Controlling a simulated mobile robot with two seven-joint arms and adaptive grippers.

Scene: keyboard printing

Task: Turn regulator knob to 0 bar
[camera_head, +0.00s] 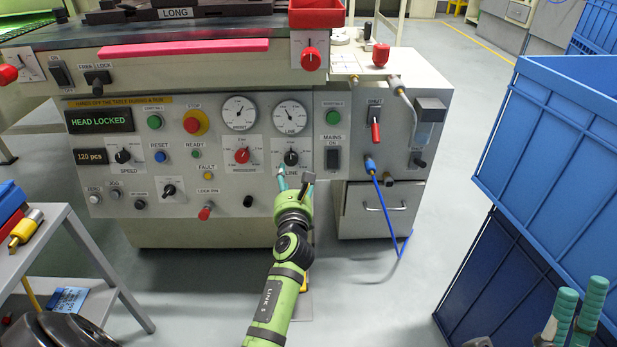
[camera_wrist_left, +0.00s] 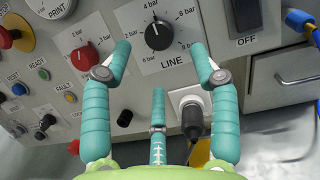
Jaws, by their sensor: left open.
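The black LINE regulator knob (camera_head: 291,158) is on the grey machine panel, under the LINE gauge (camera_head: 290,115). In the left wrist view the knob (camera_wrist_left: 158,34) has a white mark pointing up, near 4 bar on its scale. My left gripper (camera_head: 295,183) is just below and in front of the knob. In the left wrist view its teal fingers (camera_wrist_left: 163,62) are spread apart and empty, with the knob beyond and between the two upper tips. I see no contact. Teal ribbed fingers of my right gripper (camera_head: 576,312) show at the lower right, partly cut off.
A red PRESSURE knob (camera_head: 242,156) sits left of the LINE knob, and the black MAINS switch (camera_head: 333,158) right. A black plug (camera_wrist_left: 192,120) on a white plate is below the knob. Blue crates (camera_head: 550,150) stand right; a grey cart (camera_head: 60,240) stands left.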

